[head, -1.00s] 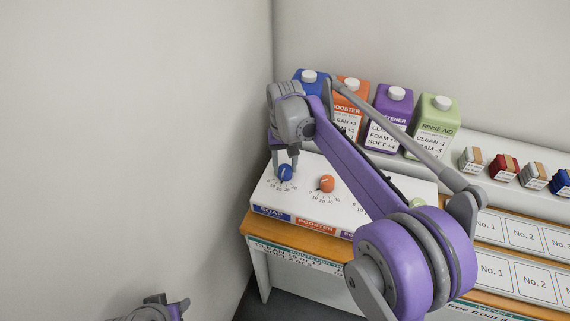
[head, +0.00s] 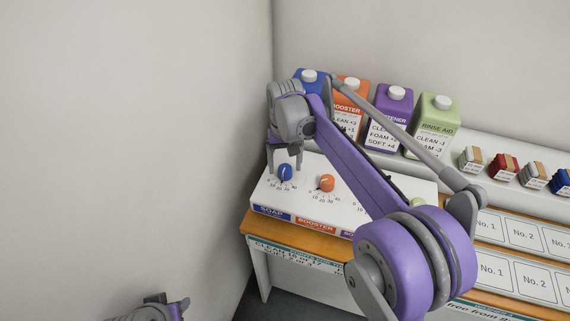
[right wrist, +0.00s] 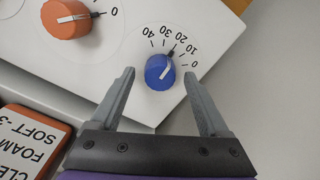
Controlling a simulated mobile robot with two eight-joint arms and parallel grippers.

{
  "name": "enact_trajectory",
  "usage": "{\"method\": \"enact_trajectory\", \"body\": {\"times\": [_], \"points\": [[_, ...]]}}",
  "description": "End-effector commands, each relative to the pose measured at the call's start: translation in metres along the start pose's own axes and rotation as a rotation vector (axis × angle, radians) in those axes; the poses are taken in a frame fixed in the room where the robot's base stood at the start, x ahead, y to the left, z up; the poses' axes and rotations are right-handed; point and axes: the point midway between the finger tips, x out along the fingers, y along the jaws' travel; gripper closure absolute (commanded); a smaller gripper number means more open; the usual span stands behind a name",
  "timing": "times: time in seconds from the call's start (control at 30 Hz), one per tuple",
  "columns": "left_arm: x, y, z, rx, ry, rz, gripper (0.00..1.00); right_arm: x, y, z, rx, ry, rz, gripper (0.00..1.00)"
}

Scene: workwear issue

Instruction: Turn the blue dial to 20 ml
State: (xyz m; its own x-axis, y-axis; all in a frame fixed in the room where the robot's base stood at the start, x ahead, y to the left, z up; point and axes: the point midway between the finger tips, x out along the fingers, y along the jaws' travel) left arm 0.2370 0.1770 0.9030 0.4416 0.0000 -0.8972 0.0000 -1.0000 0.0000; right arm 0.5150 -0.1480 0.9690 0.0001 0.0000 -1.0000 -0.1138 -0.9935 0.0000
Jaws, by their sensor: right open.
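The blue dial (head: 285,173) sits at the left end of the white panel (head: 262,196), above the SOAP label. In the right wrist view the blue dial (right wrist: 159,71) has a white line and black pointer aimed at about the 20 mark. My right gripper (head: 285,160) is open above it. In the right wrist view the right gripper's fingertips (right wrist: 158,72) stand on either side of the dial, with gaps and no visible contact. My left gripper (head: 165,303) shows only partly at the bottom left; its jaws are unclear.
An orange dial (head: 326,183) is to the right on the same panel. Blue (head: 311,74), orange (head: 352,84), purple (head: 392,100) and green (head: 436,115) bottles stand behind. My right arm crosses over the panel and hides part of it. A wall is close on the left.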

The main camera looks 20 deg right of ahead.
Motion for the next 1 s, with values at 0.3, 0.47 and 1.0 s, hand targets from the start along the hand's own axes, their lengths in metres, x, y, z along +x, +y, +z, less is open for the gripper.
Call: {"method": "enact_trajectory", "body": {"times": [0.3,0.47,1.0], "points": [[-0.005,0.0,-0.004,0.0,0.003,0.0,0.5,-0.054,0.0,0.0,0.0,0.0,0.0,0.21],[-0.007,0.0,-0.006,0.0,0.005,0.0,0.5,-0.084,0.0,0.0,0.0,0.0,0.0,0.21],[-0.009,0.0,-0.008,0.0,0.006,0.0,0.5,-0.106,0.0,0.0,0.0,0.0,0.0,0.21]]}}
